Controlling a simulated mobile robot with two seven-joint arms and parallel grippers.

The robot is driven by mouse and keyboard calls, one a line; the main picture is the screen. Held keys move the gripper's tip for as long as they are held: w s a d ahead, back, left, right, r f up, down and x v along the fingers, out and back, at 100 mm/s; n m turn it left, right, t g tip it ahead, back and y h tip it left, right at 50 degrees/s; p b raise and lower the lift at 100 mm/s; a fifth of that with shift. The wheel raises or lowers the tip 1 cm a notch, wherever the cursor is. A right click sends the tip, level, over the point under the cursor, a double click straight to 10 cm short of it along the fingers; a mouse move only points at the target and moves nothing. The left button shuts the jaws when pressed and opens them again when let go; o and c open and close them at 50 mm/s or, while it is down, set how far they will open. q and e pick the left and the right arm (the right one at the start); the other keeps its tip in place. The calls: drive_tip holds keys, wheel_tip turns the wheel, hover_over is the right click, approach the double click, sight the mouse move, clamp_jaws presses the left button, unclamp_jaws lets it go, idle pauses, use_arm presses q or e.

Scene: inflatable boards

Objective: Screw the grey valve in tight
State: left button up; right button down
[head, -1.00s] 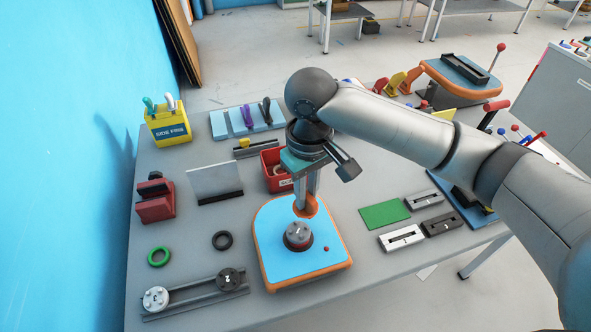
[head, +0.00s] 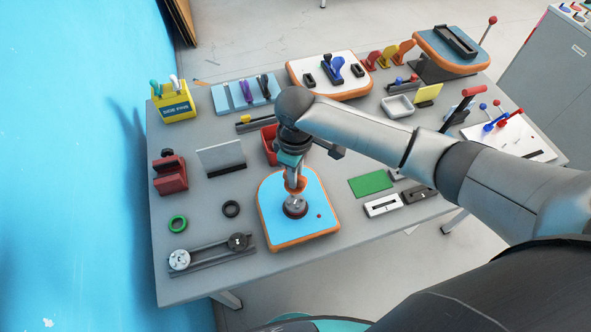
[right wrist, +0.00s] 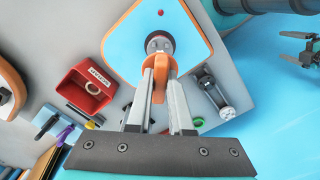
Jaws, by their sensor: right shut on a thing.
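The grey valve (head: 295,205) sits in a dark ring on a blue inflatable board (head: 325,214) with an orange edge. It also shows in the right wrist view (right wrist: 158,43), near the top. My right gripper (head: 294,176) is directly above the valve, pointing down. Its fingers (right wrist: 160,85) are shut on an orange tool (right wrist: 160,68). The tool's lower end reaches the valve's face and appears to touch it; the exact fit is hidden.
A red bin (head: 268,145) stands just behind the board. A rail (head: 210,257) with a light and a dark round cap lies at front left, near a green ring (head: 178,224) and a black ring (head: 231,209). A green plate (head: 371,187) lies to the right.

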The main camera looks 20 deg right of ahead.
drive_tip(key=b, duration=0.3)
hover_over(296, 202)
drive_tip(key=shift+f, duration=2.9)
drive_tip(key=shift+p, duration=0.5)
drive_tip(key=shift+p, duration=0.55)
drive_tip(key=shift+f+b, duration=0.65)
drive_tip(key=shift+f, duration=0.4)
drive_tip(key=c, duration=0.7)
unclamp_jaws()
drive_tip(key=shift+c, duration=0.2)
